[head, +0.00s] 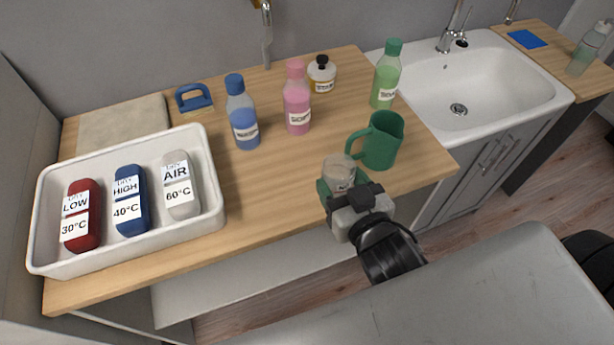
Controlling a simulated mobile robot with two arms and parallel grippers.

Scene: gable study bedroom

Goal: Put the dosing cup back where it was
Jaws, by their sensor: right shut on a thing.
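The dosing cup (339,171) is a small clear cup near the front edge of the wooden counter, left of the green mug. My right gripper (342,190) comes in from the lower right and is shut on the cup. The gripper hides the cup's lower part, so I cannot tell whether it touches the counter. My left gripper is not in the head view.
A green mug (382,140) stands close to the right gripper. Behind are a blue bottle (243,115), pink bottle (297,100), green bottle (386,78) and small jar (321,75). A white tray (217,205) holds three labelled blocks. The counter between tray and cup is clear.

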